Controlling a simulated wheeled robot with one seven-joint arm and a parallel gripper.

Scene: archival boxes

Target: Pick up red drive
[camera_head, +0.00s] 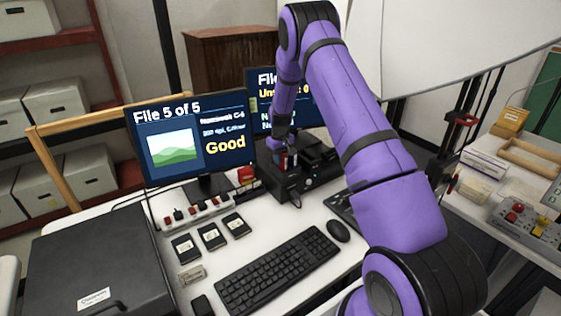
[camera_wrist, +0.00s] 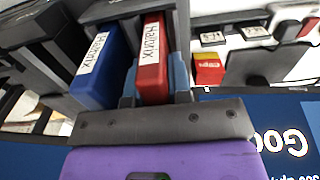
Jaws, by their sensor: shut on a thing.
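The red drive (camera_wrist: 152,82) stands upright in the wrist view, with a white label on its edge. My gripper (camera_wrist: 155,90) is shut on it, one finger on each side. A blue drive (camera_wrist: 92,85) stands close to its left, also with a white label. Both drives stand at a black dock (camera_wrist: 118,10); I cannot tell how deep the red drive sits in it. In the head view my gripper (camera_head: 283,146) is over the black dock (camera_head: 290,184) on the desk, and the drives there are small and mostly hidden.
A keyboard (camera_head: 277,270), a mouse (camera_head: 338,231), several dark cartridges (camera_head: 211,236) and a power strip (camera_head: 196,212) lie on the white desk. A large black case (camera_head: 90,265) fills the front left. A red and yellow box (camera_wrist: 208,69) is near the dock.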

